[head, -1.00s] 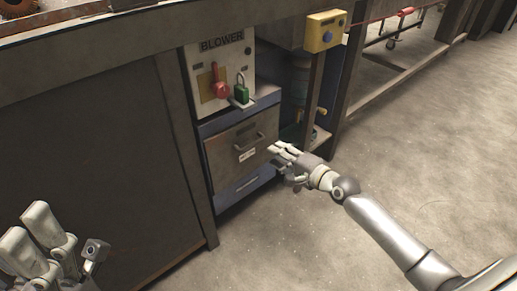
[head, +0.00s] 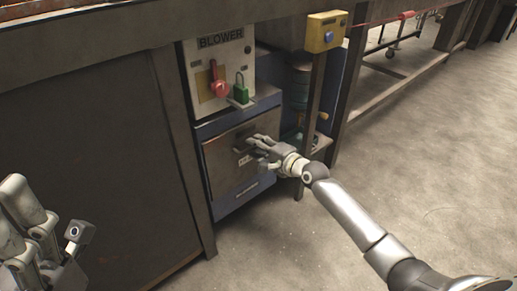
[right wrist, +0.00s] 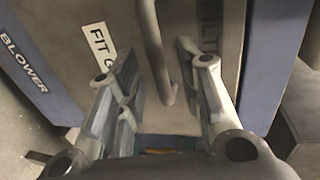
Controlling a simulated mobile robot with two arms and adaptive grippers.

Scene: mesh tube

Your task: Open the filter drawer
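The filter drawer (head: 224,172) is a grey-brown front in a blue cabinet below the blower panel, and it looks shut. Its bar handle (right wrist: 157,50) stands out from the front, with a white label (right wrist: 98,42) beside it. My right gripper (head: 254,148) is at the handle. In the right wrist view its open fingers (right wrist: 160,62) lie on either side of the handle, with gaps between; it does not look clamped. In the head view the fingers hide part of the handle. My left gripper (head: 52,216) is open and empty at the lower left, away from the drawer.
The blower panel (head: 203,63) above has a red lever (head: 218,80) and a green padlock (head: 240,90). A yellow button box (head: 326,33) sits on a post (head: 313,110) right of the drawer. Open floor (head: 400,170) lies to the right.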

